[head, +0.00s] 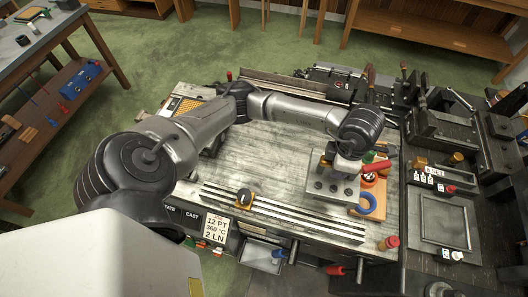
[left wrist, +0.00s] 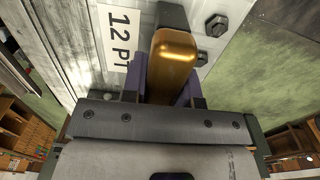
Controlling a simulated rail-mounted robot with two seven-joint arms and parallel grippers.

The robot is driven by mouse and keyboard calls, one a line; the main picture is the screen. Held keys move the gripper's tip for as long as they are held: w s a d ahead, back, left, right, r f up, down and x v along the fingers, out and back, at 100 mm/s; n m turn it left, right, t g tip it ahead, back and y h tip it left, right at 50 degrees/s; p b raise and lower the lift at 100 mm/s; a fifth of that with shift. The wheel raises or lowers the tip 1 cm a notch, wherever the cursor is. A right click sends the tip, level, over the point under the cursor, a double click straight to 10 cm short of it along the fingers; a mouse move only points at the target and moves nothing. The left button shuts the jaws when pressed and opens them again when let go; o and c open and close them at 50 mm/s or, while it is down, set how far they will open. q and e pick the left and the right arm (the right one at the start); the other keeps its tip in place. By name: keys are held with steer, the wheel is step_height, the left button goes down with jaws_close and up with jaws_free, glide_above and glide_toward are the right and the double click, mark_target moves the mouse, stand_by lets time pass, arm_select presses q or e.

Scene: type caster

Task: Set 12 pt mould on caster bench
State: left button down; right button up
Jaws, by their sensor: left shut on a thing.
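The 12 pt mould (head: 332,187) is a pale grey metal block with dark bolts, at the right part of the caster bench (head: 275,150). My left gripper (head: 347,160) is directly over it. In the left wrist view my left gripper (left wrist: 165,80) is shut on the mould's brass-coloured handle (left wrist: 175,55), with a purple finger on each side. The mould (left wrist: 205,18) shows there with bolts and a "12 PT" label (left wrist: 120,40). I cannot tell whether the mould touches the bench or hangs just above it. My right gripper is not in view.
Black caster machinery (head: 450,140) stands right. The bench middle is bare.

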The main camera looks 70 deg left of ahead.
mark_target(317, 162)
arm_select(q)
steer(key=f+n, duration=0.1)
steer(key=n, duration=0.1)
steer(key=s+a+f+n, duration=0.1)
steer(key=n, duration=0.1)
steer(key=a+n+b, duration=0.1)
steer(key=n, duration=0.2)
steer(key=shift+s+a+f, duration=0.25)
steer(key=shift+s+f, duration=0.1)
steer(key=shift+f, duration=0.05)
steer(key=n, duration=0.2)
steer(key=s+a+f+n, duration=0.1)
steer(key=n, duration=0.1)
steer(key=a+f+n, duration=0.1)
steer(key=n, duration=0.1)
steer(key=shift+s+a+b, duration=0.15)
steer(key=shift+s+b, duration=0.1)
steer(key=shift+b, duration=0.1)
steer(key=shift+s+a+f+p, duration=0.1)
steer(key=shift+s+a+f, duration=0.4)
steer(key=shift+a+f, duration=1.3)
steer(key=shift+s+a+f+p, duration=0.15)
steer(key=shift+s+a+f, duration=0.4)
steer(key=shift+a+f, duration=1.25)
steer(key=shift+s+a+f+p, duration=0.1)
steer(key=shift+s+a+f, duration=0.4)
steer(key=shift+a+f, duration=1.3)
steer(key=shift+a, duration=0.1)
steer(key=shift+f, duration=0.1)
